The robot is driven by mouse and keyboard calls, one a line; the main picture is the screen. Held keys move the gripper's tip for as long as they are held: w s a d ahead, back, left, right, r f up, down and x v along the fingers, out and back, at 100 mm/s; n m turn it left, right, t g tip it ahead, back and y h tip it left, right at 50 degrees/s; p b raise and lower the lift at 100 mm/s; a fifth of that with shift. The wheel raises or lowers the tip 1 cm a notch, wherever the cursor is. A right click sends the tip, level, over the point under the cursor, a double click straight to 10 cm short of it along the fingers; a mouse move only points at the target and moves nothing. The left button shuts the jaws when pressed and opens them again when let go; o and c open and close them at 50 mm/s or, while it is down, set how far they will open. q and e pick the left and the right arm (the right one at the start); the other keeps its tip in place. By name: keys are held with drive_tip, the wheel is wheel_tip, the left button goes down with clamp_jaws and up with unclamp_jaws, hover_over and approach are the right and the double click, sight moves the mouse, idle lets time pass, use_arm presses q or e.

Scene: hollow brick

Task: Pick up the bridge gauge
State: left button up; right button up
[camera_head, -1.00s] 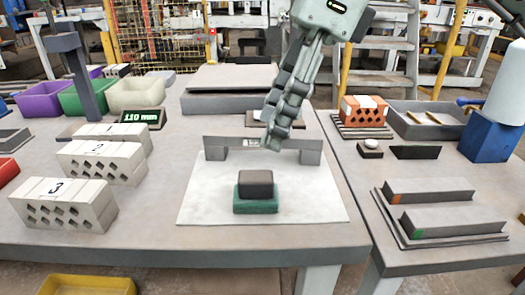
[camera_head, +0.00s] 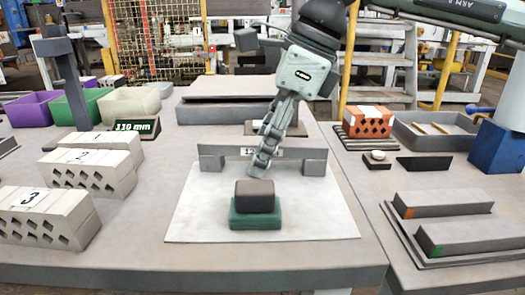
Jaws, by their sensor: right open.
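The bridge gauge (camera_head: 225,152) is a long grey bar with a block leg at each end and a white label in the middle reading "12", the rest hidden. It stands at the back of a white sheet (camera_head: 195,222) on the table. My right gripper (camera_head: 261,167) is open and points down at the middle of the bar, its fingers overlapping the bar in the view. I cannot tell whether they touch it or straddle it. My left gripper is not in view.
A dark block on a green base (camera_head: 255,214) stands in front of the gauge. Numbered hollow bricks (camera_head: 45,219) line the left, near a "110 mm" display (camera_head: 138,127). A grey slab (camera_head: 205,113) lies behind. Grey bars (camera_head: 445,203) lie on the right table.

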drive_tip(key=shift+f, duration=0.1)
drive_tip(key=shift+c, duration=0.3)
clamp_jaws()
drive_tip(key=shift+r, duration=0.2)
